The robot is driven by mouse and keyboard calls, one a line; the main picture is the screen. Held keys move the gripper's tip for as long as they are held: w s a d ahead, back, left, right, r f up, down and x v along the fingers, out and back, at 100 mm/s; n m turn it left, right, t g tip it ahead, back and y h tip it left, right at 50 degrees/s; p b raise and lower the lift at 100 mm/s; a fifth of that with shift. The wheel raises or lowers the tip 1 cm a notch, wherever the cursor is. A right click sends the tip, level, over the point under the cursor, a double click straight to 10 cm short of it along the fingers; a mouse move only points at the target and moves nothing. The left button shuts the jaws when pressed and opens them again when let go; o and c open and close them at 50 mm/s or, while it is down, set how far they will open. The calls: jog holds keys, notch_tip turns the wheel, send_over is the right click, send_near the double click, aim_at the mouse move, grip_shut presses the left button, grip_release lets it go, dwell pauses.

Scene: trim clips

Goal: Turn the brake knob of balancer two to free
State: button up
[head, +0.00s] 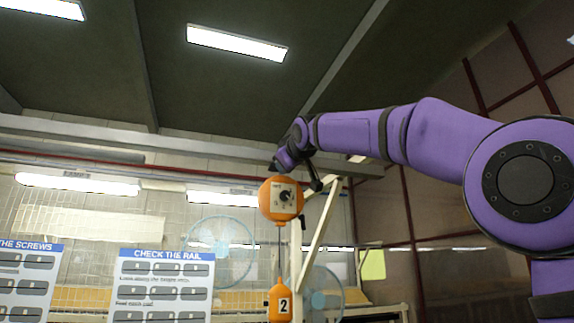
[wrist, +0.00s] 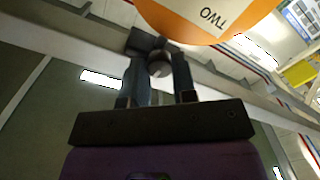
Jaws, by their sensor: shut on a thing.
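Balancer two (head: 267,199) is a round orange housing with a pale dial plate and a dark dial knob (head: 286,196) on its front. My gripper (head: 275,166) is at the top of the housing, clear of the front dial. In the wrist view the housing (wrist: 195,22) shows the word TWO upside down. My gripper (wrist: 160,72) there has both fingers closed around a small dark round piece (wrist: 159,64) beside the housing. I cannot tell for certain that this piece is the brake knob. The marks on the dial are too small to read.
A pale slanted post (head: 318,230) stands close behind the balancer. Posted sheets (head: 163,287) hang at the lower left, one headed CHECK THE RAIL. A fan (head: 222,250) stands behind. Ceiling lights (head: 237,43) are overhead. The space left of the balancer looks free.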

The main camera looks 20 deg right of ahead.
jog(key=shift+n, duration=0.5)
dwell(0.3)
jog(key=o, duration=0.9)
jog(key=s, duration=1)
jog(key=shift+s+r, duration=0.15)
jog(key=shift+s, duration=0.2)
